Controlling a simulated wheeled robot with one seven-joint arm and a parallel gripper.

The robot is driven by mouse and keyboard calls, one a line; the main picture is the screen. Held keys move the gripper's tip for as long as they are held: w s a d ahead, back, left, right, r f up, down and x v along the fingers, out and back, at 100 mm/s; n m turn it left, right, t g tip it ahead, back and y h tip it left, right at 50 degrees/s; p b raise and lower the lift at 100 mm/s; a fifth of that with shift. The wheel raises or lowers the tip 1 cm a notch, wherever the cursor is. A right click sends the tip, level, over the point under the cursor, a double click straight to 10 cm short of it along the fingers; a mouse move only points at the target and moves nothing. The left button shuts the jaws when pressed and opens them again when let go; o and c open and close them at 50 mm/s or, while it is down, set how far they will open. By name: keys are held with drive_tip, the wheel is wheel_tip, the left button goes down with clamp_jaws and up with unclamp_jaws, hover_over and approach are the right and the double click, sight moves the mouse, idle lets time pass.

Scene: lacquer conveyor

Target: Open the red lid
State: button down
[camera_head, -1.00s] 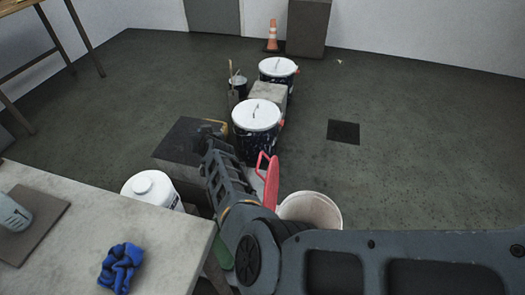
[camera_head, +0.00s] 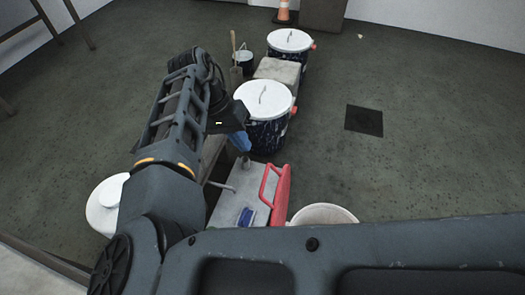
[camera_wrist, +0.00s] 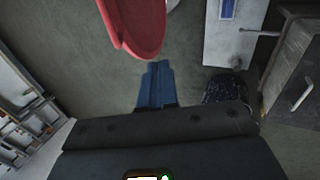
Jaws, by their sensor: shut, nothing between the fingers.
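The red lid (camera_head: 282,190) stands on edge, steeply tilted, along the right side of a light grey box top (camera_head: 230,200) in the head view. Its red loop handle (camera_head: 265,185) faces left. A red rounded panel (camera_wrist: 140,25), which looks like the lid, shows at the top of the wrist view. My gripper (camera_head: 240,140) is beyond and left of the lid, apart from it. In the wrist view, its blue fingers (camera_wrist: 156,85) are together with nothing between them. My arm hides part of the area left of the box.
Two white-lidded dark buckets (camera_head: 264,100) (camera_head: 290,40) stand behind, with a pale block (camera_head: 278,70) between them. A white container (camera_head: 103,205) is left of my arm and an open pale bucket (camera_head: 323,214) right of the lid.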

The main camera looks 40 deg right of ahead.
sight(284, 171)
drive_tip(key=shift+s+d+f, duration=0.8)
drive_tip(key=shift+s+f, duration=0.25)
drive_tip(key=shift+f, duration=0.35)
drive_tip(key=shift+s+d+f, duration=0.8)
drive_tip(key=shift+s+f, duration=0.3)
drive_tip(key=shift+f, duration=0.3)
drive_tip(key=shift+s+d+f, duration=0.8)
drive_tip(key=shift+s+f, duration=0.25)
drive_tip(key=shift+f, duration=0.35)
drive_tip(key=s+d+p, duration=0.1)
drive_tip(key=s+p, duration=0.1)
drive_tip(key=shift+s+d+r+p, duration=0.2)
drive_tip(key=shift+d+r+p, duration=0.2)
drive_tip(key=shift+s+d+f, duration=0.15)
drive_tip(key=shift+s+d, duration=0.15)
drive_tip(key=shift+s, duration=0.1)
